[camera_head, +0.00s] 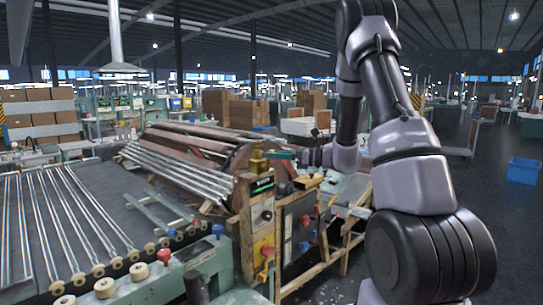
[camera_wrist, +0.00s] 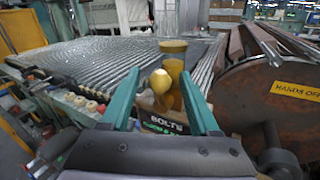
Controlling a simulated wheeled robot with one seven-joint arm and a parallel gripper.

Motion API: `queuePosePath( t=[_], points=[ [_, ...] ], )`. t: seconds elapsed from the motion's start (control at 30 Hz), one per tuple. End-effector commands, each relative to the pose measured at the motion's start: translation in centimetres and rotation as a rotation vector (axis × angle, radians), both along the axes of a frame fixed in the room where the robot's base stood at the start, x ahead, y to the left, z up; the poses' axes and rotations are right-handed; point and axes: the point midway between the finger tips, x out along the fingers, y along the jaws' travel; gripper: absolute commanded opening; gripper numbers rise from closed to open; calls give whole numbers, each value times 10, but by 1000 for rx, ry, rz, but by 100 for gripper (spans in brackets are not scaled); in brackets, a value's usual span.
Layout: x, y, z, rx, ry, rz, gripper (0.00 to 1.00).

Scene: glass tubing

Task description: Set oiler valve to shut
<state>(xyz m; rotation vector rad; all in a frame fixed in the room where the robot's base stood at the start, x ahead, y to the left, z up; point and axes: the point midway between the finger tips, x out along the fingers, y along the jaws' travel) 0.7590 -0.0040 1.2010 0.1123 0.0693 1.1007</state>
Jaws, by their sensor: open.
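The oiler valve is a brass fitting (camera_head: 258,161) on top of a wooden-edged machine post in the head view. In the wrist view its brass cup (camera_wrist: 174,47) stands upright behind a rounded brass knob (camera_wrist: 160,81). My gripper (camera_wrist: 160,73) is open, its two teal fingers on either side of the knob, with visible space on both sides. In the head view my gripper (camera_head: 279,154) reaches in from the right, its fingertips close to the fitting. Whether a finger touches the valve, and the valve's exact setting, I cannot tell.
A large brown drum (camera_wrist: 285,95) with a yellow sign is close on the right. Glass tubes (camera_head: 75,220) lie on the table at left. Red and blue knobs (camera_head: 164,255) line the front edge.

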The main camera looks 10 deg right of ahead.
Motion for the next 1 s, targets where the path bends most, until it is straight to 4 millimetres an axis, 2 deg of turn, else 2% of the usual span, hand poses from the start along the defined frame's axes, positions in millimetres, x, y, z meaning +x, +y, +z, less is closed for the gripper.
queuePosePath(
  t=[0.33,0.37,0.5,1.0],
  points=[
    [2,5,0,0,0,0,62],
    [2,5,0,0,0,0,54],
    [2,5,0,0,0,0,1],
    [5,0,-2,78,57,-1,0]
  ],
)
